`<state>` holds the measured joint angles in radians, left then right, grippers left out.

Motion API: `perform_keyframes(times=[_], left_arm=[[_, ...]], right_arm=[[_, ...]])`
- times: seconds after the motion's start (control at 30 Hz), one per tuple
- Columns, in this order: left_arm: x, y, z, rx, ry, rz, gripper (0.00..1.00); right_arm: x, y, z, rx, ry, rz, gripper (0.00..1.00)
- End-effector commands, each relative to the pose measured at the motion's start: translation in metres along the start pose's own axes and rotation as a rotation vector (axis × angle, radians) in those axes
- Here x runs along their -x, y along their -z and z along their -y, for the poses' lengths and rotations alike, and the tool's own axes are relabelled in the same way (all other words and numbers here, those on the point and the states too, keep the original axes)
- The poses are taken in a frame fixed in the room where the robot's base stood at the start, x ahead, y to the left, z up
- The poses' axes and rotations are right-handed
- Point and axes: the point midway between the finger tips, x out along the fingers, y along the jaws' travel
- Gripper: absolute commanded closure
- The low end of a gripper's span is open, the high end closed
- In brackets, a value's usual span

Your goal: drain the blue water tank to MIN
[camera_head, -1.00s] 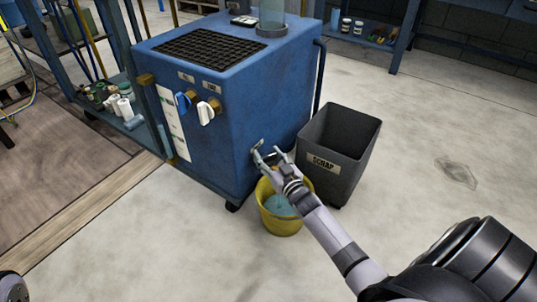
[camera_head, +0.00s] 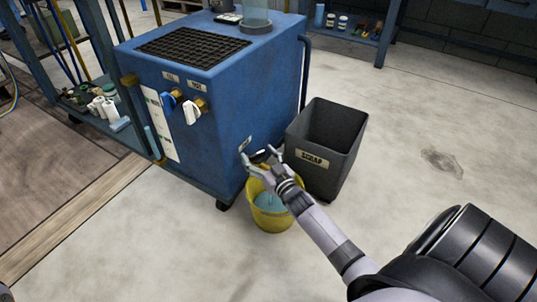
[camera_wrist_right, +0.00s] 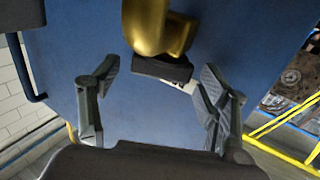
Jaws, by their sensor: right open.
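The blue water tank (camera_head: 225,125) stands in the middle of the head view, with a white level scale (camera_head: 163,125) on its left face. A blue-handled tap (camera_head: 170,101) and a white-handled tap (camera_head: 192,112) sit on its upper front. My right gripper (camera_head: 262,156) is open low by the tank's side, above the yellow bucket (camera_head: 268,219), which holds bluish water. In the right wrist view a brass valve (camera_wrist_right: 155,25) with a black handle (camera_wrist_right: 162,69) lies ahead of and between the open fingers (camera_wrist_right: 155,95). Contact is not visible. The water level is unreadable.
A dark scrap bin (camera_head: 327,150) stands close to the right of the bucket and gripper. A shelf with small items (camera_head: 105,105) is left of the tank. The floor in front and to the right is open.

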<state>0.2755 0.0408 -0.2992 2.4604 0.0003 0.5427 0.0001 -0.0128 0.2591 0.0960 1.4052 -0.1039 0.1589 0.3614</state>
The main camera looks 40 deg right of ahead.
Motion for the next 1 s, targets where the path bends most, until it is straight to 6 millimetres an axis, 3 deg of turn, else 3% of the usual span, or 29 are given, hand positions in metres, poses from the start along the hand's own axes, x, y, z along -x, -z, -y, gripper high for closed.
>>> perform_keyframes(times=[0.3, 0.5, 1.0], left_arm=[[0.001, -0.001, 0.000, 0.001, 0.001, 0.001, 0.75], [0.001, -0.001, 0.000, 0.001, 0.001, 0.002, 0.75], [0.001, -0.001, 0.000, 0.001, 0.000, 0.002, 0.75]], right_arm=[[0.069, -0.001, 0.001, -0.001, 0.000, 0.002, 0.30], [0.097, -0.001, 0.000, 0.000, 0.000, 0.002, 0.30], [0.105, 0.000, 0.000, 0.000, 0.000, -0.001, 0.30]])
